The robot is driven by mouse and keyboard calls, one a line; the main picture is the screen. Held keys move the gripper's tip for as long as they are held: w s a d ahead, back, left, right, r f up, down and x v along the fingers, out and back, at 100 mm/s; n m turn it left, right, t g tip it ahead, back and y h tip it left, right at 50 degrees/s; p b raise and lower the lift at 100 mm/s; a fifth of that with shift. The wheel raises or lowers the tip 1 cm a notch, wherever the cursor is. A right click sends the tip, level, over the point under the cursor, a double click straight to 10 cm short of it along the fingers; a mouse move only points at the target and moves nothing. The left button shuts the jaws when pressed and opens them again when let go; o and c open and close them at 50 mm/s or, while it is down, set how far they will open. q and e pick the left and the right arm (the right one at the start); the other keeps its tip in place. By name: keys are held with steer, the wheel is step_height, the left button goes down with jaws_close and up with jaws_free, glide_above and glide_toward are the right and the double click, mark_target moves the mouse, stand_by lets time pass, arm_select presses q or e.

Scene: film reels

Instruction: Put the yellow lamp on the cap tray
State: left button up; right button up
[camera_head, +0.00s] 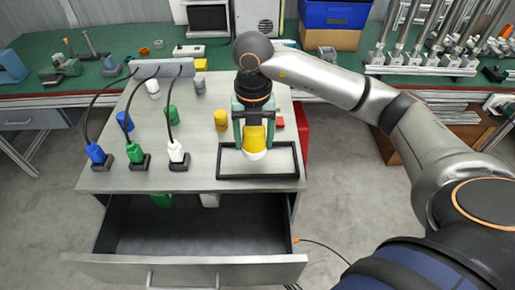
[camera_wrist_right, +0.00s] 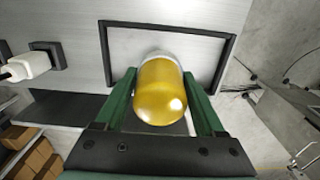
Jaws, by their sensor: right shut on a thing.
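The yellow lamp (camera_head: 255,136), with a white lower end, is between the green fingers of my right gripper (camera_head: 255,140). It also fills the middle of the right wrist view (camera_wrist_right: 161,92), with a green finger on each side. My right gripper (camera_wrist_right: 161,105) is shut on it. The lamp is over the black-rimmed tray (camera_head: 222,177) at the cabinet top's front right. The tray's rim also shows in the right wrist view (camera_wrist_right: 226,62). I cannot tell whether the lamp touches the tray floor. My left gripper is not in view.
The drawer (camera_head: 185,268) below is open.

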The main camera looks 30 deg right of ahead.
mark_target(257, 151)
steer(key=f, duration=0.3)
steer(key=shift+s+d+f+p, duration=0.15)
steer(key=shift+s+d+p, duration=0.05)
steer(key=shift+d+p, duration=0.2)
steer(key=shift+f, duration=0.35)
steer(key=shift+f, duration=0.15)
steer(key=o, duration=1.4)
step_height(257, 151, up, 12)
steer(key=shift+r, duration=0.15)
